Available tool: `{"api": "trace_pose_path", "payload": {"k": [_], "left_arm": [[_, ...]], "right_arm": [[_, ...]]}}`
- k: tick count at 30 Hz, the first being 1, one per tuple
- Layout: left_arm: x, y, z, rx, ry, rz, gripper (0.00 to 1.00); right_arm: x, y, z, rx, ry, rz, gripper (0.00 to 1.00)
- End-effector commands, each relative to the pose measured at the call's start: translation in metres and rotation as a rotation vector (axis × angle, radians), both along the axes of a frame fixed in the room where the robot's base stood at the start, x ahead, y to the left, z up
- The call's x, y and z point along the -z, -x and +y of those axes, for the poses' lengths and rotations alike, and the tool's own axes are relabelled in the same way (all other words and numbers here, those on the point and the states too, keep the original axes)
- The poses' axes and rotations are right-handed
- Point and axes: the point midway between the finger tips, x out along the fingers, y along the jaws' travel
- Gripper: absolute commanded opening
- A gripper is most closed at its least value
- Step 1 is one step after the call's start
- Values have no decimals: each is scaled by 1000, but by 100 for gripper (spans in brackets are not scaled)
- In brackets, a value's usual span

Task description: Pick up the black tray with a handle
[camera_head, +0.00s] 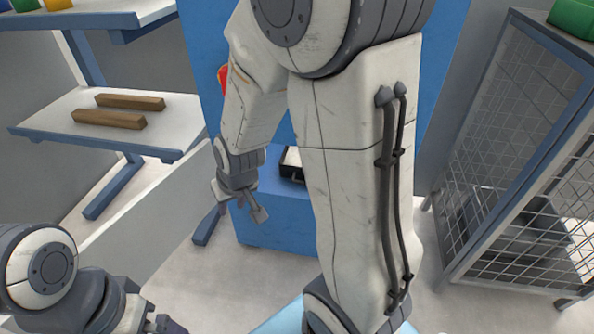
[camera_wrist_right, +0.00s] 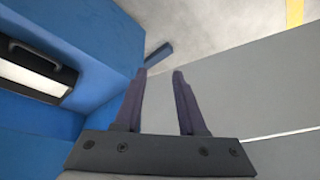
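The black tray (camera_head: 298,179) has a pale inside. In the head view it sits on a blue surface, partly hidden behind my right arm. In the right wrist view the tray (camera_wrist_right: 70,75) shows at the left with its black handle (camera_wrist_right: 33,52) along one side. My right gripper (camera_head: 240,208) is left of the tray in the head view and apart from it. In the wrist view the right gripper (camera_wrist_right: 159,76) has its two fingers spread with nothing between them. My left gripper (camera_head: 168,326) is at the bottom edge, mostly cut off.
A blue stand (camera_head: 275,232) surrounds and backs the tray. A shelf (camera_head: 75,105) with two wooden bars (camera_head: 110,118) is at the left. A wire-mesh cage (camera_head: 520,150) stands at the right. A red object (camera_head: 222,77) shows behind my right arm. Grey floor lies between.

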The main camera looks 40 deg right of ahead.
Motion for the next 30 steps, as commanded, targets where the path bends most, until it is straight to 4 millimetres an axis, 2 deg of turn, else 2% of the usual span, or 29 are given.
{"api": "trace_pose_path", "payload": {"k": [1, 6, 9, 11, 15, 18, 23, 30], "left_arm": [[21, 0, 0, 0, 0, 0, 100], [25, 0, 0, 0, 0, 0, 100], [24, 0, 0, 0, 0, 0, 100], [24, 0, 0, 0, 0, 0, 100], [24, 0, 0, 0, 0, 0, 100], [24, 0, 0, 0, 0, 0, 100], [28, 0, 0, 0, 0, 0, 100], [43, 0, 0, 0, 0, 0, 100]], "right_arm": [[31, -20, -12, 67, -6, -45, 40], [53, -85, -54, 288, 20, -250, 40], [64, -114, -90, 428, 81, -378, 40], [70, -125, -114, 511, 136, -452, 40], [79, -132, -167, 668, 293, -595, 40], [81, -128, -187, 726, 375, -653, 40], [84, -129, -205, 762, 431, -690, 40], [98, -150, -230, 765, 432, -693, 40]]}}
